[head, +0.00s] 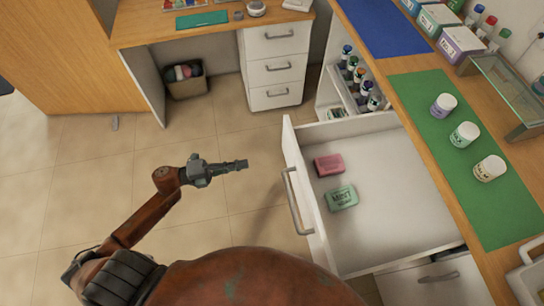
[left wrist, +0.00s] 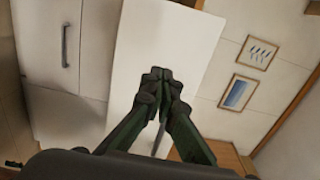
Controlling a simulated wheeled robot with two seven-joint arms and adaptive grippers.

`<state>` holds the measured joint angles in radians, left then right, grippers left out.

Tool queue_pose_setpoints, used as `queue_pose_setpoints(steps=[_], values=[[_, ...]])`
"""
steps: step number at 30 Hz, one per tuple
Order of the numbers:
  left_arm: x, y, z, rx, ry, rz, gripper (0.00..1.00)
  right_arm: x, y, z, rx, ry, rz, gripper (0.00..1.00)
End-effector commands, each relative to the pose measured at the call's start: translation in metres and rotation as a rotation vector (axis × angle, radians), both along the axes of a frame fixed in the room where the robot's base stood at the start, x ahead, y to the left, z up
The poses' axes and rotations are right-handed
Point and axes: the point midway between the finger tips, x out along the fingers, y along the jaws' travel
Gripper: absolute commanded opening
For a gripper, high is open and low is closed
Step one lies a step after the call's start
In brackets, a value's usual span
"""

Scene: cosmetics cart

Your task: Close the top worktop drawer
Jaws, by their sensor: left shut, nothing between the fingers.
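The top worktop drawer (head: 384,200) is white and pulled out from under the wooden worktop on the right of the head view. Its front panel carries a grey bar handle (head: 297,201). A pink box (head: 328,165) and a green box (head: 341,198) lie inside it. My left gripper (head: 243,165) is shut and empty, left of the drawer front and apart from it, with a gap to the handle. In the left wrist view its fingertips (left wrist: 160,76) meet. My right gripper is in neither view.
The worktop (head: 482,222) holds a green mat (head: 450,135) with three white jars. A shelf of bottles (head: 361,84) stands beyond the drawer. A white drawer unit (head: 276,66) and a waste bin (head: 185,81) stand at the back.

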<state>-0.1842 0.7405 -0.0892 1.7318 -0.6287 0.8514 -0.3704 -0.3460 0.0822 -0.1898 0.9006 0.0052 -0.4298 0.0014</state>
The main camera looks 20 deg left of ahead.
Motion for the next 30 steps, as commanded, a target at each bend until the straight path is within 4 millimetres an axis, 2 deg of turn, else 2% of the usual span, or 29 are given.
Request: queue_pose_setpoints(steps=[5,19,24,30], values=[[0.011,-0.018,0.002,0.000,-0.007,-0.008,0.00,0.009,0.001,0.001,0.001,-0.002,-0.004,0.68],[0.066,-0.092,0.000,-0.001,-0.003,-0.005,0.00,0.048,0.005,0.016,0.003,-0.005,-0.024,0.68],[0.077,-0.106,0.000,0.000,-0.001,-0.002,0.00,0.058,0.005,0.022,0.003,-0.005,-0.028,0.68],[0.081,-0.112,0.001,-0.001,-0.001,-0.002,0.00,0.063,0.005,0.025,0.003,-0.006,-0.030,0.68]])
